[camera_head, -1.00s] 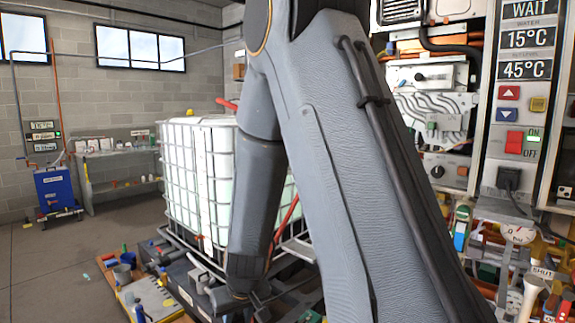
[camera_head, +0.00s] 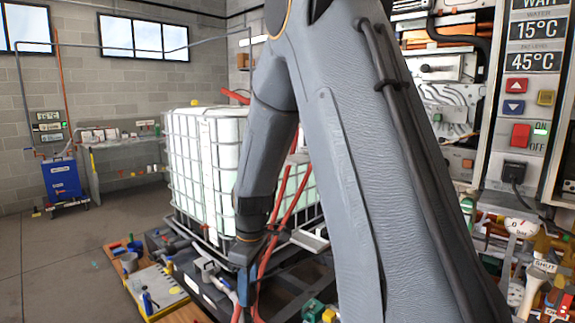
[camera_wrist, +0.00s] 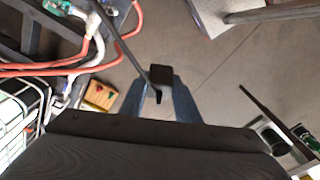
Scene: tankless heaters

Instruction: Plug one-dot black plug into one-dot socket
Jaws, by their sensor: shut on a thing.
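My gripper (camera_wrist: 160,86) is shut on a black plug (camera_wrist: 160,74) in the wrist view, with the plug between its blue fingertips. A dark cable runs from beside the plug toward the upper left. Any dot marking on the plug is too small to make out. In the head view my gripper (camera_head: 246,290) hangs low in front of the white caged tank, and the plug cannot be made out there. I cannot tell which socket carries one dot. Another black plug (camera_head: 513,174) sits in the control panel (camera_head: 493,150) at the right, below the red switch.
The caged white tank (camera_head: 205,160) stands behind my arm. Red hoses (camera_head: 290,205) hang near my gripper. A cluttered bench with valves (camera_head: 530,260) is at the right. A yellow tray (camera_head: 158,292) lies at lower left. Open floor (camera_head: 55,262) is at the left.

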